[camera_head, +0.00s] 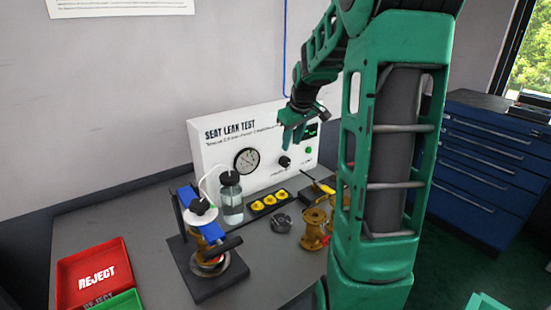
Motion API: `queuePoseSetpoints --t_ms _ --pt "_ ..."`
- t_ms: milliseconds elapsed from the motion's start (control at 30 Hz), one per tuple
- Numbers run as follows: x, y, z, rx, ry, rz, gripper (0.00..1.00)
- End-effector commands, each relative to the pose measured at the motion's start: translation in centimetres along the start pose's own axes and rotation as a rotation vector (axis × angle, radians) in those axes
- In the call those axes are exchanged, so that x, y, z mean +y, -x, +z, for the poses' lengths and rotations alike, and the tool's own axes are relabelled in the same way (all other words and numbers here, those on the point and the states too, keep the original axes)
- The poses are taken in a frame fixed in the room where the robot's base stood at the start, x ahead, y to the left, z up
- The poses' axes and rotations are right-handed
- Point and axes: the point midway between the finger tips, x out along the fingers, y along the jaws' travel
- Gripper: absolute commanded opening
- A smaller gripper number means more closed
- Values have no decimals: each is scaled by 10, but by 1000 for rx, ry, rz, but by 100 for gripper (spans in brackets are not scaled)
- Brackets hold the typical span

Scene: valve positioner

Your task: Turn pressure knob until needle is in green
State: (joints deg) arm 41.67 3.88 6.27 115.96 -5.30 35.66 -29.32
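The white SEAT LEAK TEST panel (215,155) stands at the back of the grey bench. A round dark gauge (246,160) is on its face. Its needle and any green band are too small to read. A black knob (284,161) sits on the panel to the right of the gauge. My green gripper (292,146) points down in front of the panel, just above the knob in the picture. Contact with the knob cannot be made out. The fingers are small and seen at an angle, so their opening is unclear.
A clear bottle (231,200) and a clamp stand (207,275) with a brass valve are in front of the panel. My arm hides the bench's right side.

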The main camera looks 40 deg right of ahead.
Motion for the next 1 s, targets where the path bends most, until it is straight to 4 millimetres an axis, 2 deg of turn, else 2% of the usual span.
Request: queuePoseSetpoints --t_ms 267,333,367,567,667,1000 --pt "-7 0 -3 2 10 -4 31" --pt "-8 0 -4 2 11 -5 48" --pt "-9 0 -4 2 11 -5 50" --pt "-10 -6 -4 1 12 -6 50" --pt "-9 -17 -3 -1 11 -6 50" --pt "-10 -76 -4 -1 11 -7 50"
